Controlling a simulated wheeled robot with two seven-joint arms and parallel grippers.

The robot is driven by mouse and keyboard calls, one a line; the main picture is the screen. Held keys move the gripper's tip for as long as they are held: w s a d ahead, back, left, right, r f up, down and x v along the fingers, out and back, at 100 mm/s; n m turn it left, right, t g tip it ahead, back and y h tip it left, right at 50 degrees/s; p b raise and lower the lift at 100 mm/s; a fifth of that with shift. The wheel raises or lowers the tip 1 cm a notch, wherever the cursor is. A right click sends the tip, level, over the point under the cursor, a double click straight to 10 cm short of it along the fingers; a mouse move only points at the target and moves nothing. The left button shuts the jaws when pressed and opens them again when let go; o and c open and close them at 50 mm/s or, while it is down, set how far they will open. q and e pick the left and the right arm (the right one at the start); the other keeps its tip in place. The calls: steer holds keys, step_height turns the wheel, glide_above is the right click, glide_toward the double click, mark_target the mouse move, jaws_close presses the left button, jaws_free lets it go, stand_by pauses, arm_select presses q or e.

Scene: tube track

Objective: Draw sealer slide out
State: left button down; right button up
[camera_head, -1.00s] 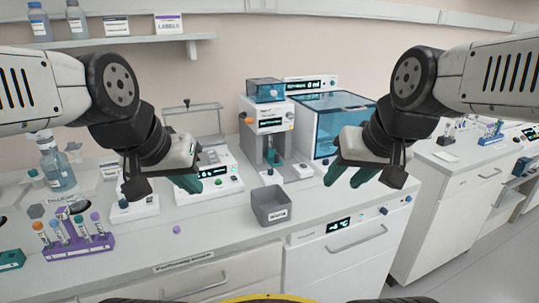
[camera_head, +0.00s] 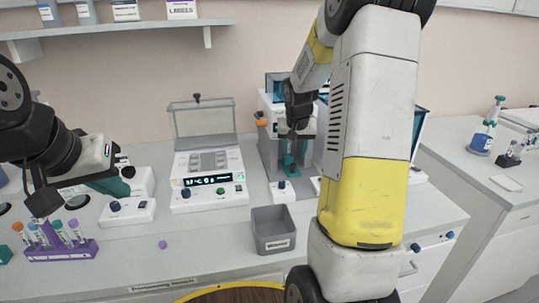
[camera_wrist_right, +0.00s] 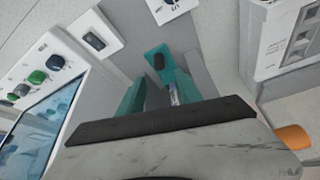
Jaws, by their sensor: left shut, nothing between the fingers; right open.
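The sealer (camera_head: 268,155) is a grey and white device with an orange knob, partly hidden behind my right arm. Its slide appears in the right wrist view as a teal plate with a dark knob (camera_wrist_right: 159,62). My right gripper (camera_head: 291,160) is at the front of the sealer. In the right wrist view its green fingers (camera_wrist_right: 162,98) are open, with the slide just beyond and between them; I cannot tell whether they touch it. A small clear piece with a label shows between the fingers. My left gripper (camera_head: 122,186) is shut and empty over the bench at left.
A grey waste bin (camera_head: 272,240) stands in front of the sealer. A white device with a display (camera_head: 207,180) is left of it. A purple rack (camera_head: 62,250) with several tubes sits at far left. The bench between rack and bin is mostly clear.

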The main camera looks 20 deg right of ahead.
mark_target(293, 164)
steer(key=x, duration=0.7)
steer(key=shift+s, duration=0.1)
jaws_close()
stand_by(1.2)
